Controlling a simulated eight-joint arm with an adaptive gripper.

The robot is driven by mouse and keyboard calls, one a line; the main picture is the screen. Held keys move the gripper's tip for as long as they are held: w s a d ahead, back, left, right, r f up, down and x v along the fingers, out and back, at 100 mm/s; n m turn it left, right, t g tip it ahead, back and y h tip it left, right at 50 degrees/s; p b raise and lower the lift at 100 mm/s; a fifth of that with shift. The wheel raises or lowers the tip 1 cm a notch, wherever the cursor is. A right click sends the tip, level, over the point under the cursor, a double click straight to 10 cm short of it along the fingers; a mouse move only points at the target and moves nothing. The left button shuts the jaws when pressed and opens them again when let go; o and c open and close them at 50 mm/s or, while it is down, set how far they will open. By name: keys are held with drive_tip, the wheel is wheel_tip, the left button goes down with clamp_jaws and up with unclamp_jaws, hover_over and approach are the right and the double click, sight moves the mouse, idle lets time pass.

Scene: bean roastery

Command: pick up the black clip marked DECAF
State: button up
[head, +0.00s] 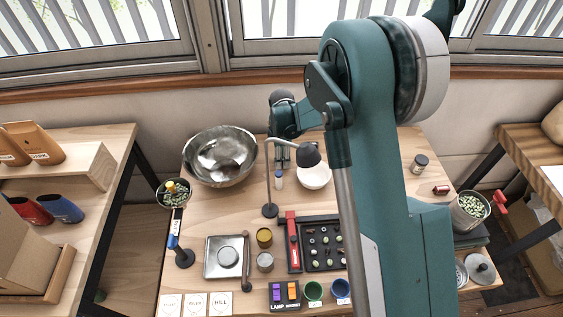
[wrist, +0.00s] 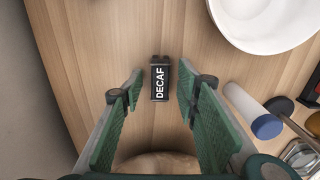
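The black clip marked DECAF (wrist: 160,78) lies on the wooden table in the wrist view, its white lettering running lengthwise. My gripper (wrist: 159,88) is open and empty, with one green finger on each side of the clip in the picture. Neither finger appears to touch it, and the height of the fingertips above the table is hard to judge. In the head view my gripper (head: 283,152) points down at the back of the table, and I cannot make out the clip there.
A white bowl (wrist: 266,20) and a white bottle with a blue end (wrist: 250,108) are right of the clip in the wrist view. In the head view a lamp (head: 309,155) stands in front of my gripper and a large metal bowl (head: 220,155) left. Bare wood surrounds the clip.

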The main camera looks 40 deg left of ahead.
idle(0.3)
drive_tip(key=c, duration=0.7)
drive_tip(key=shift+c, duration=0.2)
wheel_tip(320, 180, up, 10)
drive_tip(key=p, duration=0.1)
idle(0.3)
idle(0.5)
